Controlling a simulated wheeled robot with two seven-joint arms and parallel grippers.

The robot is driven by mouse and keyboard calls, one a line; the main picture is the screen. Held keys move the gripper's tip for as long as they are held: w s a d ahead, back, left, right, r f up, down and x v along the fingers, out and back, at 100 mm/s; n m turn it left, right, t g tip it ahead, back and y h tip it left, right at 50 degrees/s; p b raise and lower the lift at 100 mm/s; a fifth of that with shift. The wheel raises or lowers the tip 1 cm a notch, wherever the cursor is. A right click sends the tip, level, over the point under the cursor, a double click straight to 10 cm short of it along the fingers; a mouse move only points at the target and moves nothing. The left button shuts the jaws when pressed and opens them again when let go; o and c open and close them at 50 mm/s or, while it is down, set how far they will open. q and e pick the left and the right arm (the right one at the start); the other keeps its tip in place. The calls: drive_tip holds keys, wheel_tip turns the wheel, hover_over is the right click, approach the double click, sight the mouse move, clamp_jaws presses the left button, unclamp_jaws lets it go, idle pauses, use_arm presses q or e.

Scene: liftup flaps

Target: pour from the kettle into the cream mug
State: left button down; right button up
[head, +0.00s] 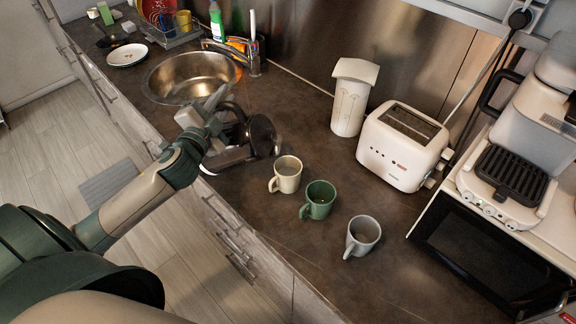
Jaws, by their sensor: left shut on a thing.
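My left gripper (213,122) is shut on the kettle (263,136), over the counter's front edge near the sink. The kettle is dark and silver and looks tipped over on its side, with a round dark end facing right. The gripper hides part of it, and I cannot make out its spout or any liquid. The cream mug (287,175) stands upright on the counter just right of and below the kettle in the picture, with its handle to the left. I cannot tell whether anything is in it. My right gripper is not in view.
A green mug (319,200) and a grey mug (363,235) stand in a row beyond the cream mug. A white canister (352,98) and a white toaster (403,147) stand behind. The sink (193,77) and faucet (232,52) lie left. Front counter is clear.

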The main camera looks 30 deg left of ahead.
use_arm(q)
drive_tip(key=shift+a+f+n+b, duration=0.3)
drive_tip(key=shift+a+f+n, duration=0.1)
drive_tip(key=shift+s+a, duration=0.1)
